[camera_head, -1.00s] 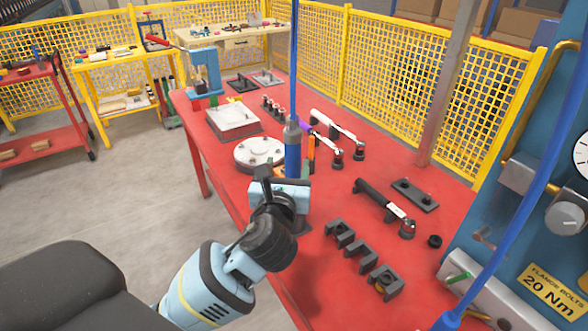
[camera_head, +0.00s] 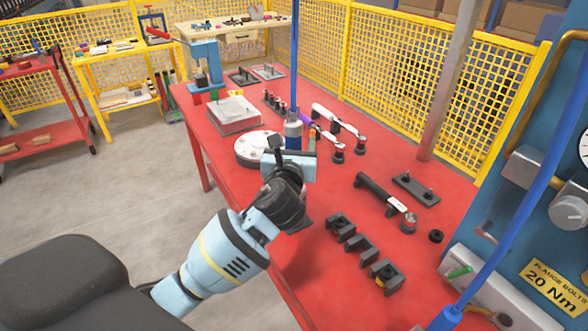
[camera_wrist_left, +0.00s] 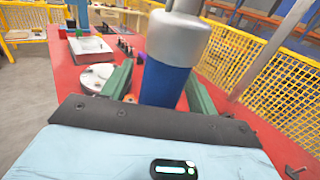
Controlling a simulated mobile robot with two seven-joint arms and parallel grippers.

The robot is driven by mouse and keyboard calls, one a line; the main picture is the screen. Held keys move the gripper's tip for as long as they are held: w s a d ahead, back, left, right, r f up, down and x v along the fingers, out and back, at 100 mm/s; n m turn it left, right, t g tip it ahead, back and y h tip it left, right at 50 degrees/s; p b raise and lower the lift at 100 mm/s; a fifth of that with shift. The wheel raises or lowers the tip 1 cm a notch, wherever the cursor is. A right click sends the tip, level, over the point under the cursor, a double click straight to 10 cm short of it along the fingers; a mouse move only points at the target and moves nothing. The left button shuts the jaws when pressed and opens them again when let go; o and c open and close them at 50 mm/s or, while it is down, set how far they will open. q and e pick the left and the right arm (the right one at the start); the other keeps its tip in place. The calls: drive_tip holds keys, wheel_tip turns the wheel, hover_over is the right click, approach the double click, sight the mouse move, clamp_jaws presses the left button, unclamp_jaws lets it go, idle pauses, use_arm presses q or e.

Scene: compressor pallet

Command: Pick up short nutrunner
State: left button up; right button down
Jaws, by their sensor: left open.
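A blue cylindrical tool with a grey top (camera_head: 293,142), which I take to be the short nutrunner, hangs upright on a blue hose over the red table. My left gripper (camera_head: 290,158) is at its lower part and hides its bottom end in the head view. In the left wrist view the tool's blue body (camera_wrist_left: 165,82) stands between the two green jaws (camera_wrist_left: 160,90). The jaws are open, with a visible gap on the left side; contact on the right is hard to tell. My right gripper is not in view.
The red table (camera_head: 320,255) carries a white round flange (camera_head: 257,147), a black-handled wrench (camera_head: 385,198), white-handled wrenches (camera_head: 340,120) and black blocks (camera_head: 355,243). A second blue hose (camera_head: 520,215) hangs at right before a blue panel. Yellow mesh fencing (camera_head: 400,70) stands behind.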

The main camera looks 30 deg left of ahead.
use_arm(q)
drive_tip(key=shift+w, duration=0.1)
clamp_jaws()
idle(0.4)
idle(0.9)
drive_tip(key=shift+a+r, duration=0.1)
drive_tip(key=shift+r, duration=0.05)
